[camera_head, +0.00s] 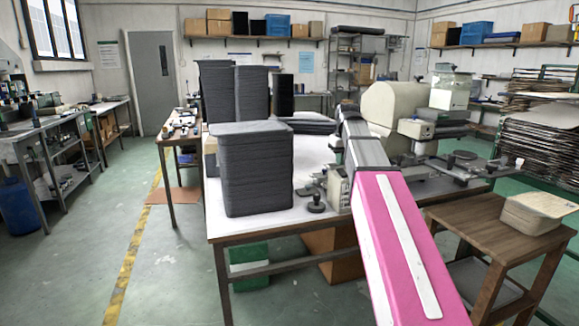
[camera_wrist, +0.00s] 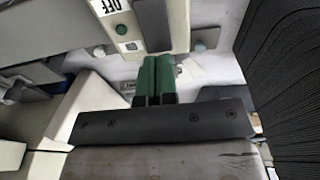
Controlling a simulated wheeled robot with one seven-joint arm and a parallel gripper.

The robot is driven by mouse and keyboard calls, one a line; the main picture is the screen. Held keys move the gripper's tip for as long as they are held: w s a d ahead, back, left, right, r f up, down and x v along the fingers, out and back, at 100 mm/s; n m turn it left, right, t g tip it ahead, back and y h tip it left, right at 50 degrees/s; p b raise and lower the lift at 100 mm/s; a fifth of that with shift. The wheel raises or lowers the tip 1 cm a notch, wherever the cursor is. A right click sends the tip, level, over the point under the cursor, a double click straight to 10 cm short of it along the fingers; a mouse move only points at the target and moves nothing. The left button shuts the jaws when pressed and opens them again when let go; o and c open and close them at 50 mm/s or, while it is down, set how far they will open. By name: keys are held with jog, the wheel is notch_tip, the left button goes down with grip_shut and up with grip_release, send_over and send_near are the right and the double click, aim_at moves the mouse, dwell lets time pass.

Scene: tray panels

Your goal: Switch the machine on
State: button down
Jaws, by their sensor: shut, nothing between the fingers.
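The machine (camera_head: 393,105), a cream body with a rounded housing, stands on the white-topped bench in the head view. A pale control box (camera_head: 338,190) sits at its near side, partly behind my pink arm. In the wrist view a pale panel (camera_wrist: 160,25) with a dark strip carries an "OFF" label (camera_wrist: 110,6). A dark green button (camera_wrist: 122,29) is under the label, and a grey-green round knob (camera_wrist: 199,47) is farther right. My gripper (camera_wrist: 157,60) shows two green fingers, shut together and empty, with their tips near the panel's lower edge. The head view does not clearly show my gripper.
Stacks of dark grey panels (camera_head: 252,170) stand on the bench left of the control box; their ribbed side (camera_wrist: 290,90) is close on the right in the wrist view. A black knobbed tool (camera_head: 316,203) lies between them. A wooden stool (camera_head: 480,225) stands right.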

aim_at(341, 169)
jog(key=shift+f, duration=0.85)
dwell(0.5)
jog(key=shift+r, duration=3.5)
